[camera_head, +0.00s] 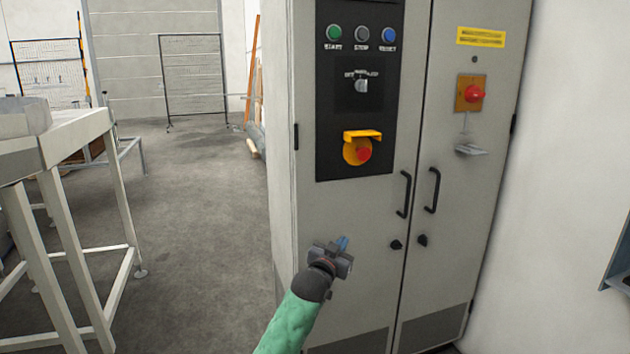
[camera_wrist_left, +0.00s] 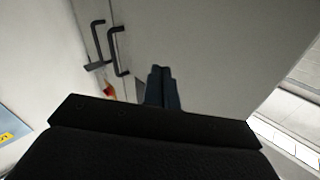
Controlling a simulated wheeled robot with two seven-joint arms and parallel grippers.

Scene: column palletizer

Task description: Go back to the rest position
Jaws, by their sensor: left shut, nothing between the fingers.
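My left gripper (camera_head: 343,243) is at the end of a green-sleeved arm that comes up from the bottom of the head view. It is in front of the lower left door of a grey control cabinet (camera_head: 345,215), below the black button panel (camera_head: 355,110). Its fingers are shut with nothing between them. In the left wrist view the closed dark fingertips (camera_wrist_left: 162,75) show against the pale cabinet door (camera_wrist_left: 200,40). I cannot tell how far they are from the door. My right gripper is not in view.
The cabinet has black door handles (camera_head: 405,194), a yellow-shrouded red button (camera_head: 361,150) and a red rotary switch (camera_head: 473,93). A white metal frame (camera_head: 118,195) stands at the left. The grey floor (camera_head: 200,230) between frame and cabinet is clear.

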